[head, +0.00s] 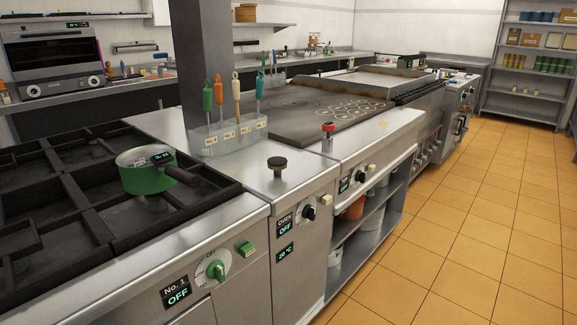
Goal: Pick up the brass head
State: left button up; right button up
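Nothing in the head view is clearly recognisable as a brass head. A small object with a dark round top and a short narrow stem (277,164) stands upright on the steel counter (250,185), right of the stove. A red-topped object with a pale metal body (328,135) stands farther back on the counter. Green, orange, cream and blue handled tools (236,97) stand upright in a clear holder (228,138) by the grey post; their lower ends are hard to make out. Neither of my grippers is in view.
A green pot with a dark handle (148,173) sits on the black stove grates (50,215). The grey post (203,60) rises behind the tool holder. A dark griddle plate (325,112) lies beyond. The tiled floor (470,210) at right is clear.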

aim_at(276, 163)
jog(key=z, duration=1.35)
jog(key=i, duration=1.8)
